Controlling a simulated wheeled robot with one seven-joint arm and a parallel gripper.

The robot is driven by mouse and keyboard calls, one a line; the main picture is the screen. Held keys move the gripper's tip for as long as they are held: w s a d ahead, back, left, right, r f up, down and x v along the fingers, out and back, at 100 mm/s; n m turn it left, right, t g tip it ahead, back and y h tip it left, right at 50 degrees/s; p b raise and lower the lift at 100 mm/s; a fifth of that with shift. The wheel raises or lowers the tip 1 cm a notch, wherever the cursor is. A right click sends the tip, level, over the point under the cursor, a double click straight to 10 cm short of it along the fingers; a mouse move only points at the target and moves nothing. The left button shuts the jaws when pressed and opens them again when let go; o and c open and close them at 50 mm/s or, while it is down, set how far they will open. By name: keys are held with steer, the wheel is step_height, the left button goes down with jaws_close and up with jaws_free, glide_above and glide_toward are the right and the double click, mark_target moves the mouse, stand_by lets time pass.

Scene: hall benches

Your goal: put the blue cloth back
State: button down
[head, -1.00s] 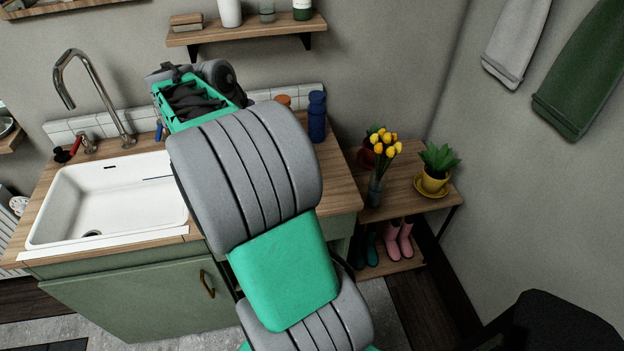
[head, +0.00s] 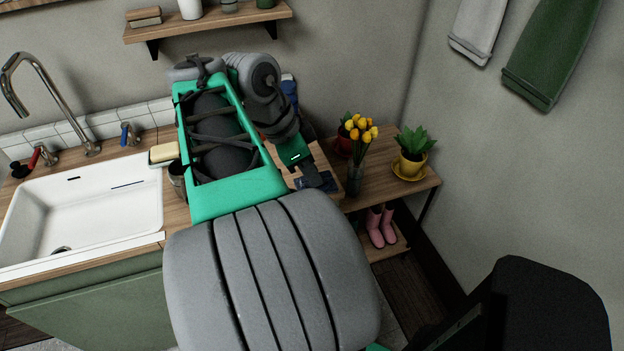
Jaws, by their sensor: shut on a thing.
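My gripper (head: 311,178) is at the right end of the wooden counter, beyond my large green and grey arm links. It points down and is small and partly hidden in the head view. It is shut on a dark blue piece, which I take to be the blue cloth (head: 329,184), at its fingertips by the counter's right edge. Most of the cloth is hidden or too dark to make out. I cannot tell whether it touches the counter.
A white sink (head: 90,215) is at left, with a cream sponge (head: 163,153) and metal cup (head: 177,182) beside it. A low bench (head: 385,190) at right bears a vase of yellow tulips (head: 355,178) and a potted plant (head: 412,160). Towels hang on the right wall.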

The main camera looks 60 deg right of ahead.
steer(key=w+d+f, duration=0.2)
steer(key=d+f, duration=0.1)
steer(key=d, duration=0.1)
steer(key=w+d+f, duration=0.2)
steer(key=d+f, duration=0.1)
steer(key=d, duration=0.1)
steer(key=w+d+f, duration=0.2)
steer(key=d+f, duration=0.1)
steer(key=d, duration=0.1)
steer(key=shift+w+d+f, duration=0.1)
steer(key=shift+w+f, duration=0.2)
steer(key=shift+f, duration=0.05)
step_height(320, 180, down, 3)
steer(key=shift+d+r+p, duration=0.1)
steer(key=shift+p, duration=0.35)
steer(key=shift+f, duration=0.45)
steer(key=c, duration=1.3)
jaws_free()
steer(key=shift+c, duration=0.2)
steer(key=shift+r, duration=0.15)
